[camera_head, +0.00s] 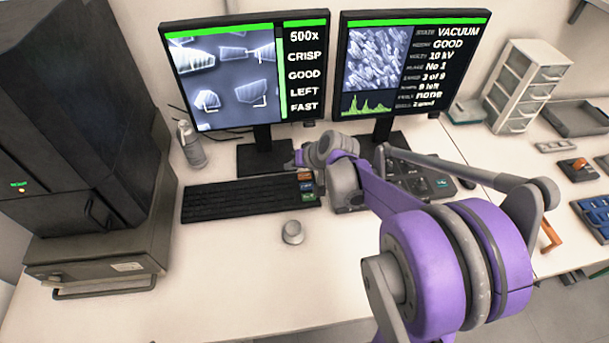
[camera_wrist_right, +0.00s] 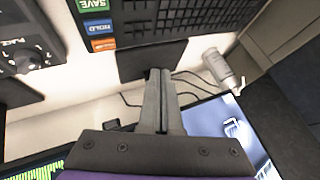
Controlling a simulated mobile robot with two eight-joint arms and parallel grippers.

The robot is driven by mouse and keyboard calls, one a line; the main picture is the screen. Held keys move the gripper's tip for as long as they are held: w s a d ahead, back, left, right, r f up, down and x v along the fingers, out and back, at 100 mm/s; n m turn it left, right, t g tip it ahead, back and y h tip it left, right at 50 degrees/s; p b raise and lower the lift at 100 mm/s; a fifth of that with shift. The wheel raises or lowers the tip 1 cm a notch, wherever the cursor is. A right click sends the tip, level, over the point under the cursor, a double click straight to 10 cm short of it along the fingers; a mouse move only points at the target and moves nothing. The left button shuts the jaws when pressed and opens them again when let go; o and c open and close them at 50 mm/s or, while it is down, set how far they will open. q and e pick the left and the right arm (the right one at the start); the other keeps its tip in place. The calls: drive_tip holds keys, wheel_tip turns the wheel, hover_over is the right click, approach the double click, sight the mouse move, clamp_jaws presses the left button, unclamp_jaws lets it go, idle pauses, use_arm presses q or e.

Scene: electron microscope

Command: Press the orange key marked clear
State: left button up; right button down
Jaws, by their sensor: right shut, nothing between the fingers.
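The black keyboard (camera_head: 245,198) lies on the white desk in front of the left monitor. At its right end is a column of coloured keys: an orange key (camera_head: 305,176) at the back, a blue key (camera_head: 306,187) and a green key (camera_head: 308,197). In the right wrist view the orange key (camera_wrist_right: 103,45) sits beside the blue key marked HOLD (camera_wrist_right: 98,27) and the green key marked SAVE (camera_wrist_right: 93,5). My right gripper (camera_wrist_right: 160,73) is shut and empty. Its fingertips appear over the dark monitor foot, to the right of the orange key in that view. My left gripper is out of view.
Two monitors (camera_head: 225,75) stand behind the keyboard. A control panel (camera_head: 425,180) is to its right, partly behind my right arm. A bottle (camera_head: 191,145) stands at the left and a grey knob (camera_head: 292,232) in front. The front desk is mostly clear.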

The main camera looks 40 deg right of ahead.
drive_tip(key=m+t, duration=0.1)
drive_tip(key=m, duration=0.1)
hover_over(307, 178)
drive_tip(key=f, duration=0.2)
drive_tip(key=shift+r, duration=0.1)
wheel_tip(307, 178, down, 8)
drive_tip(key=b, duration=0.5)
drive_tip(key=shift+f+b, duration=0.4)
idle(1.5)
drive_tip(key=shift+f+b, duration=0.35)
drive_tip(key=shift+f, duration=0.05)
